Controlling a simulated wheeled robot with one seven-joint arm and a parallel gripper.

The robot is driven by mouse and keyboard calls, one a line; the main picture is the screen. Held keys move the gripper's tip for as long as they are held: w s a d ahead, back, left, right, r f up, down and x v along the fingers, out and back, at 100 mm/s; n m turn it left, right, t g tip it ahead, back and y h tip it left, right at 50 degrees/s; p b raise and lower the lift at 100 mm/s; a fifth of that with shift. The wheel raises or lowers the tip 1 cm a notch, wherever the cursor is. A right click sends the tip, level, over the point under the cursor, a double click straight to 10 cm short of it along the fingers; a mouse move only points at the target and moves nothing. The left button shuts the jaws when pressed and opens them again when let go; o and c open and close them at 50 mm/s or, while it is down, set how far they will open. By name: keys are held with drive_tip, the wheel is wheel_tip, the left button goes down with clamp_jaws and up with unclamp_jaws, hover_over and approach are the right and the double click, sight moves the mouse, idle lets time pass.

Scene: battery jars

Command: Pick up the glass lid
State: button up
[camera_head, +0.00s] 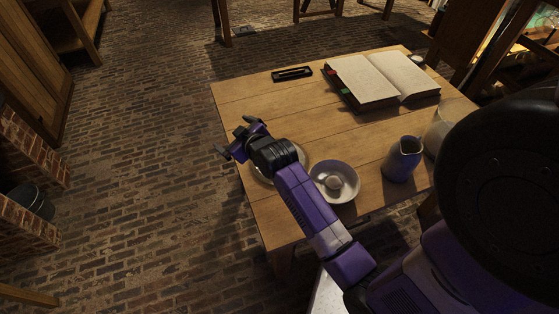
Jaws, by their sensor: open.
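I cannot clearly make out a glass lid. A pale, partly see-through glass vessel (441,125) stands at the table's right side, partly hidden behind my arm; I cannot tell whether a lid is on it. A round bowl (350,188) near the front edge holds a small pale rounded object (333,183), too small to identify. My gripper (232,137) is open, with nothing seen between its fingers. It is above the table's left edge, pointing left, away from the bowl and the glass vessel.
The wooden table (240,95) also bears an open book (365,82), a dark narrow tray (292,74), a blue-grey pitcher (402,160) and a small round item (416,60). A plate (262,178) is partly under my arm. The table's middle is clear.

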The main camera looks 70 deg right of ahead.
drive_tip(key=s+d+f+n+g+y, duration=0.1)
drive_tip(key=s+d+f+n+g, duration=0.15)
drive_tip(key=d, duration=0.35)
drive_tip(key=s+d+f+n+g+y, duration=0.1)
drive_tip(key=d+g+y, duration=0.15)
drive_tip(key=d, duration=0.45)
drive_tip(key=s+a+f+n+g+y, duration=0.1)
drive_tip(key=s, duration=0.1)
drive_tip(key=s+a+f+n+g+y, duration=0.1)
drive_tip(key=s+a+g, duration=0.1)
drive_tip(key=s, duration=0.1)
drive_tip(key=s+a+n+g+y, duration=0.1)
drive_tip(key=s+g, duration=0.1)
drive_tip(key=shift+s+a+f, duration=0.2)
drive_tip(key=shift+s+f, duration=0.05)
drive_tip(key=shift+f, duration=0.15)
drive_tip(key=shift+s+a+f+y, duration=0.1)
drive_tip(key=shift+a+f+y, duration=0.05)
drive_tip(key=shift+f+y, duration=0.15)
drive_tip(key=shift+s+a+f+p, duration=0.1)
drive_tip(key=shift+f+p, duration=0.1)
drive_tip(key=shift+f, duration=1.6)
drive_tip(key=shift+s+a+f+p, duration=0.1)
drive_tip(key=shift+f+p, duration=0.1)
drive_tip(key=shift+f, duration=1.55)
drive_tip(key=shift+a+f, duration=0.1)
clamp_jaws()
